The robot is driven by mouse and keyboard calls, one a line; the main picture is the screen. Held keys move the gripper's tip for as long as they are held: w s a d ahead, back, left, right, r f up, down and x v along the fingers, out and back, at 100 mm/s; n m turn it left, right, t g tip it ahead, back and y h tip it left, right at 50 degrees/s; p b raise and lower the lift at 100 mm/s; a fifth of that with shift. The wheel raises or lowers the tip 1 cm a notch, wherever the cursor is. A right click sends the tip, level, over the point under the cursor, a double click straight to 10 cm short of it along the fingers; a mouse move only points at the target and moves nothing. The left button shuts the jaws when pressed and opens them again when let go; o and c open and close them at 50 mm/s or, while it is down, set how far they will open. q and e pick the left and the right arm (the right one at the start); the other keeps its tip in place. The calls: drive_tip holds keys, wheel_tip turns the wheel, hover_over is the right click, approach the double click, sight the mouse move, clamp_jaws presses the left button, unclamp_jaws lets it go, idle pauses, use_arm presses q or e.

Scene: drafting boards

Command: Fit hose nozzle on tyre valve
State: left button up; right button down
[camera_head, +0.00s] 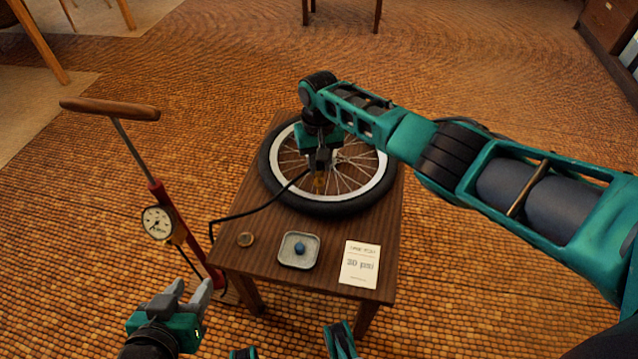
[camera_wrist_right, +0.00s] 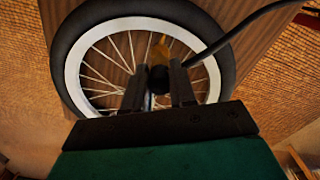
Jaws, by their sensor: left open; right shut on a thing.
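A bicycle wheel with a black tyre (camera_head: 340,208) and a white rim lies flat on a small wooden table. My right gripper (camera_head: 319,168) is over the wheel's spokes and shut on the hose nozzle (camera_head: 320,183), which is brass-coloured at its end. In the right wrist view the nozzle (camera_wrist_right: 158,55) sits between the fingers (camera_wrist_right: 158,88), with the wheel (camera_wrist_right: 225,45) below it. The black hose (camera_head: 260,208) runs from it off the table's left edge. The tyre valve cannot be made out. My left gripper (camera_head: 191,297) is open and empty, left of the table's front.
A floor pump (camera_head: 160,190) with a wooden handle and gauge (camera_head: 157,223) stands left of the table.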

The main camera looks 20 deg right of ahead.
use_arm(q)
drive_tip(key=shift+f+b, duration=1)
use_arm(e)
drive_tip(key=shift+f, duration=1.35)
use_arm(q)
drive_tip(key=shift+r, duration=0.1)
use_arm(e)
drive_tip(key=c, duration=0.8)
unclamp_jaws()
drive_tip(key=shift+r, duration=0.1)
drive_tip(key=shift+c, duration=0.2)
drive_tip(key=shift+r+p, duration=0.45)
drive_tip(key=shift+r, duration=0.05)
wheel_tip(320, 180, up, 11)
drive_tip(key=p, duration=0.5)
drive_tip(key=shift+r, duration=0.15)
use_arm(q)
drive_tip(key=r, duration=0.3)
drive_tip(key=a+r, duration=0.1)
drive_tip(key=shift+s+r+p, duration=0.25)
drive_tip(key=shift+r+p, duration=0.05)
drive_tip(key=shift+r, duration=0.05)
use_arm(e)
drive_tip(key=shift+r, duration=0.3)
